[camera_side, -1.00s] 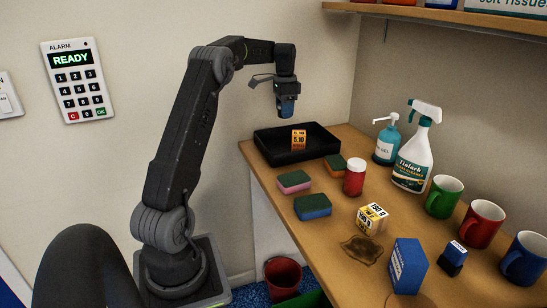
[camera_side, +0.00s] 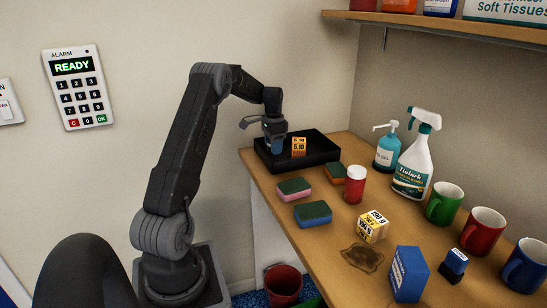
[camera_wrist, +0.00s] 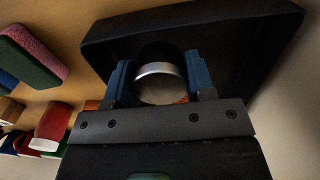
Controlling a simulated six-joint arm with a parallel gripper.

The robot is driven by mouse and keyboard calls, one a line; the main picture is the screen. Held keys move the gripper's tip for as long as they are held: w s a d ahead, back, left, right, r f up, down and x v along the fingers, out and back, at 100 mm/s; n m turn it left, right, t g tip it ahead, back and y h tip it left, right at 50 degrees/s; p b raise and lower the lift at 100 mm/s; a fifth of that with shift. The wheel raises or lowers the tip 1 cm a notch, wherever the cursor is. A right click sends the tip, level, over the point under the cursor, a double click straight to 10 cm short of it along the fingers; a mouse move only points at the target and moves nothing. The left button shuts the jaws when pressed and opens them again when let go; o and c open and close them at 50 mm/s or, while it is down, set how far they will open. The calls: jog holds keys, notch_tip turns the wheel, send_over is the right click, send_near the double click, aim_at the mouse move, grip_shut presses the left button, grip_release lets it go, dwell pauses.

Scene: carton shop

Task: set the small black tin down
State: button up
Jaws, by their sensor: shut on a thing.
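In the wrist view my gripper (camera_wrist: 160,78) has its two blue fingers shut on the small black tin (camera_wrist: 158,52), a round dark piece with a silvery rim facing the camera. The black tray (camera_wrist: 245,32) lies behind the tin in that view. In the side view my gripper (camera_side: 277,146) points down low over the left part of the tray (camera_side: 300,163). The tin cannot be made out there. I cannot tell whether it touches the tray floor.
An orange price block (camera_side: 298,146) stands at the tray, right of my gripper. Sponges (camera_side: 294,189), a red jar with a white lid (camera_side: 355,185) and a yellow box (camera_side: 372,225) are on the bench. A spray bottle (camera_side: 412,165) stands at the right. A brown stain (camera_side: 362,257) marks the front.

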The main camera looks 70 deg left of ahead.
jog(key=shift+f, duration=2)
jog(key=shift+f, duration=0.2)
jog(key=o, duration=0.9)
